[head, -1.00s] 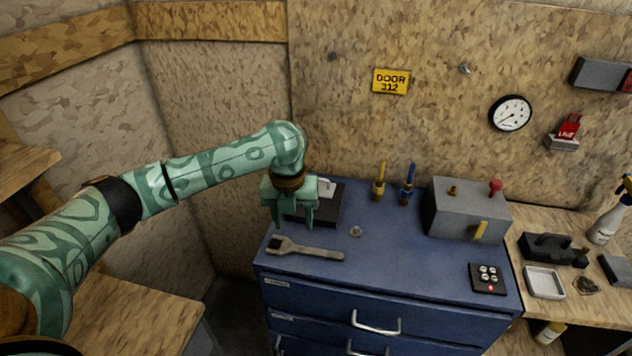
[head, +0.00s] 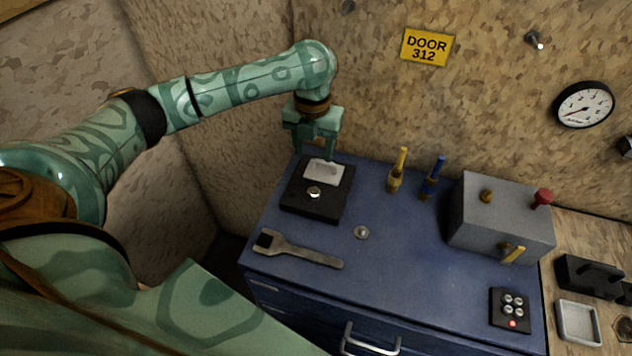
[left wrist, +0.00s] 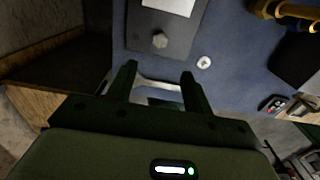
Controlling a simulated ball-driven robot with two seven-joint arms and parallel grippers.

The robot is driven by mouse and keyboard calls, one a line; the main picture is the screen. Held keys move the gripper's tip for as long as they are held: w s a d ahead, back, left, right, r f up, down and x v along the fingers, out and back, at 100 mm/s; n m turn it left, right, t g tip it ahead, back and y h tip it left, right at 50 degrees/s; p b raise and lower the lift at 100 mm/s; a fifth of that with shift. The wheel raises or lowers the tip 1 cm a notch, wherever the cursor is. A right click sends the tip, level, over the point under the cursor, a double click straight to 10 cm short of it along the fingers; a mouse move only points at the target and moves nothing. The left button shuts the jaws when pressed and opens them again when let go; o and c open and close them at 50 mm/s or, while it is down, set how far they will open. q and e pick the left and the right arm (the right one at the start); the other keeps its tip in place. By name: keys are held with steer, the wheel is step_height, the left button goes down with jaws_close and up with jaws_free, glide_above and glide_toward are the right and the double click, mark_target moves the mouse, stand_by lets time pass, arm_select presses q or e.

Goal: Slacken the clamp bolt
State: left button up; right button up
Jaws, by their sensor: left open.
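The clamp bolt (head: 314,193) is a silver hex head on a black block (head: 332,206), in front of a pale metal plate (head: 325,170). A grey open-ended wrench (head: 305,256) lies flat on the blue cabinet top, nearer the front edge, apart from the bolt. My left gripper (head: 320,153) is open and empty, pointing down, seen over the back of the block. In the left wrist view its fingers (left wrist: 160,75) appear with the wrench (left wrist: 155,86) seen beyond them, partly hidden. My right gripper is out of view.
A small round metal piece (head: 361,232) lies right of the block. Yellow (head: 397,172) and blue (head: 432,180) handled fittings stand at the back. A grey box (head: 500,222) with a red knob and a black button pad (head: 510,310) are at right. The front middle is clear.

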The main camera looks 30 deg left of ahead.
mark_target(313, 191)
arm_select(q)
step_height(313, 191, down, 13)
steer(key=b, duration=0.4)
steer(key=shift+f, duration=0.45)
steer(key=shift+c, duration=0.6)
steer(key=c, duration=0.9)
